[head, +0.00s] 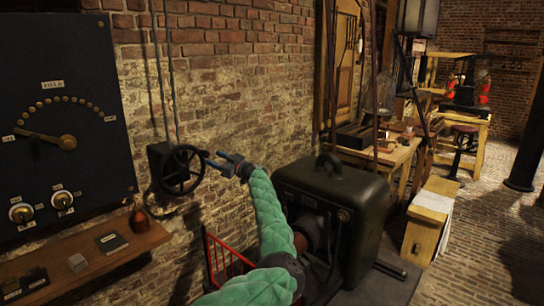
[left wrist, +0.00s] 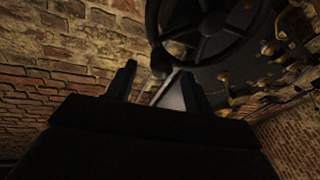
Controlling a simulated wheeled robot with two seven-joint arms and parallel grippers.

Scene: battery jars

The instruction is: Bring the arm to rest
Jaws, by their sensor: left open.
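My left arm, in a green quilted sleeve, reaches from the bottom of the head view toward the brick wall. Its gripper (head: 208,157) is open, close to the right side of a dark spoked handwheel (head: 179,171) on a wall box. In the left wrist view the two fingers (left wrist: 160,83) stand apart, with the wheel (left wrist: 212,24) beyond them at the top. A small dark knob (left wrist: 161,62) on the rim shows near the gap. I cannot tell whether a finger touches the wheel. My right gripper is not in view.
A black dial panel (head: 65,110) and a wooden shelf (head: 90,262) with small items are at left. Farther right are workbenches and open stone floor.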

